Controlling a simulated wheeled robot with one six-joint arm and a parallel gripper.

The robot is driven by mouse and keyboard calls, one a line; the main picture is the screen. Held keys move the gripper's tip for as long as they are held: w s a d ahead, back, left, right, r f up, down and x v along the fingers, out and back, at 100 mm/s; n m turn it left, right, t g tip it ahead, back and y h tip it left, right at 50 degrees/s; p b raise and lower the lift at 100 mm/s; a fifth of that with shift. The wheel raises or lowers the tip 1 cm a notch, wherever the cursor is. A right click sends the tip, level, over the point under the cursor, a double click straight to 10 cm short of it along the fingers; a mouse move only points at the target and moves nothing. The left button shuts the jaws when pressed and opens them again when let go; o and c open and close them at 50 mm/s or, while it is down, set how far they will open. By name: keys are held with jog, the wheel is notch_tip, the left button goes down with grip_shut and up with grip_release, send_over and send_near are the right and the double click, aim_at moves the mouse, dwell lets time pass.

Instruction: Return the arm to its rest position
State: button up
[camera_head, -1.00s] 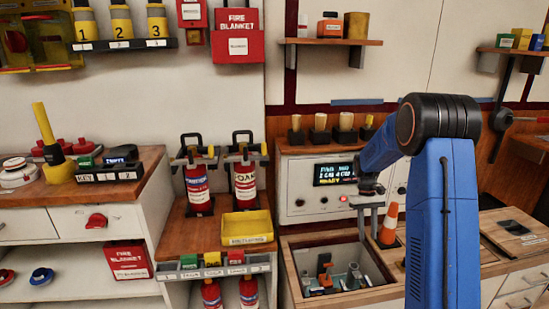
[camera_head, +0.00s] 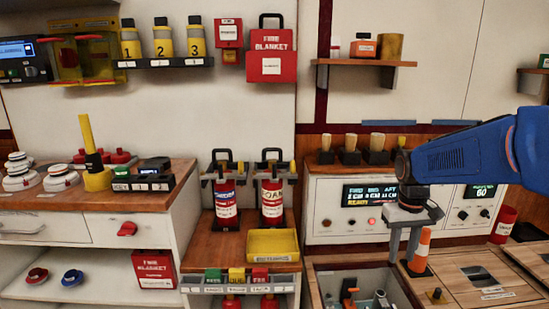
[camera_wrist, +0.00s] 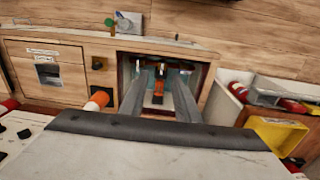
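My blue arm (camera_head: 465,155) reaches in from the right edge, bent at a dark joint above the gripper.
A yellow tray (camera_head: 272,243) and two red extinguishers, one (camera_head: 225,203) left of the other (camera_head: 272,202), stand left of the panel (camera_head: 325,215). A wooden shelf (camera_head: 365,63) hangs above. Wooden counter (camera_head: 480,285) lies right of the cone. Open wall shows above the arm.

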jog(key=s+a+r+t, duration=0.1)
jog(key=s+a+t, duration=0.1)
jog(key=s, duration=0.8)
jog(key=s+a+t, duration=0.2)
jog(key=s+a, duration=0.2)
jog(key=s, duration=0.6)
jog(key=shift+s+r+t+y, duration=0.3)
jog(key=shift+s+r, duration=0.05)
jog(key=shift+o, duration=1.2)
jog(key=shift+s, duration=0.2)
jog(key=o, duration=1)
jog(key=shift+s+f, duration=0.1)
jog(key=o, duration=0.5)
jog(key=shift+o, duration=0.3)
jog(key=shift+w, duration=0.35)
jog(key=w+d+f+g, duration=0.2)
jog(key=w, duration=1.4)
jog(key=w+d+f+g, duration=0.3)
jog(key=w+d+f, duration=0.1)
jog(key=w+f, duration=0.75)
notch_tip(320, 180, down, 8)
jog(key=w, duration=0.2)
jog(key=shift+a, duration=0.25)
